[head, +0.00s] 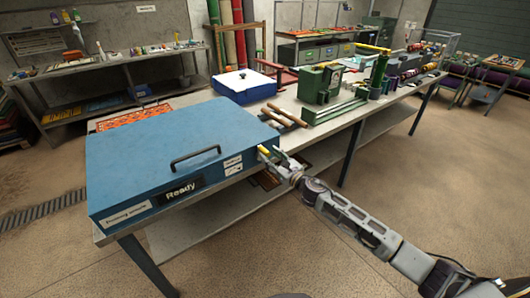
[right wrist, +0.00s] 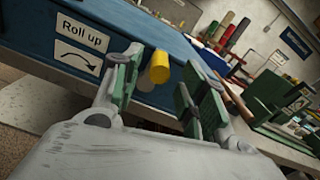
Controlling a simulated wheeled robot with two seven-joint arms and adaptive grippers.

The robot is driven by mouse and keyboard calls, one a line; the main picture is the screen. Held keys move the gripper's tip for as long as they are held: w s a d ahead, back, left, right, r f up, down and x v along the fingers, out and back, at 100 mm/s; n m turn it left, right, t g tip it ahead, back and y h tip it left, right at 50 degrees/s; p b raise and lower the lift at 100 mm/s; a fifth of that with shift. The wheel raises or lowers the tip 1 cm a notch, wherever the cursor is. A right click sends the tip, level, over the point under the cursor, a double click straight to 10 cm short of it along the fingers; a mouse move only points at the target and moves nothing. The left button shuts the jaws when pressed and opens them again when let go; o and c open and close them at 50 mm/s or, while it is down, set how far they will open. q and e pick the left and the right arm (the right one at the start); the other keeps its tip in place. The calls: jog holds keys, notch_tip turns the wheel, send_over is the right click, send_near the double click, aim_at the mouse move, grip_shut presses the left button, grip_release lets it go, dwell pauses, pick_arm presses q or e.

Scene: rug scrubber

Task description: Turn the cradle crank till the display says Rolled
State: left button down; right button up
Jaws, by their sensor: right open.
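The cradle is a large blue box (head: 170,135) with a black bar handle on its lid, at the near left end of the bench. Its black display (head: 182,190) reads "Ready". A yellow crank knob (head: 264,149) sticks out by the box's right end. In the right wrist view, the yellow knob (right wrist: 155,70) is beside a "Roll up" label (right wrist: 80,42) with a curved arrow. My right gripper (right wrist: 162,60) is open, with its green-padded fingers on either side of the knob; I cannot tell whether they touch it. My left gripper is out of view.
Wooden rods (head: 284,115) lie on the bench right of the box. A green machine (head: 320,82) and a blue tray with a white top (head: 244,84) stand behind. The floor in front of the bench is clear.

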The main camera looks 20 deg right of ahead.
aim_at(265, 152)
jog(key=shift+w+a, duration=0.25)
jog(key=shift+w, duration=0.4)
jog(key=shift+x, duration=1.15)
jog(key=shift+w+a, duration=0.1)
jog(key=shift+w, duration=0.15)
jog(key=c, duration=0.5)
grip_shut()
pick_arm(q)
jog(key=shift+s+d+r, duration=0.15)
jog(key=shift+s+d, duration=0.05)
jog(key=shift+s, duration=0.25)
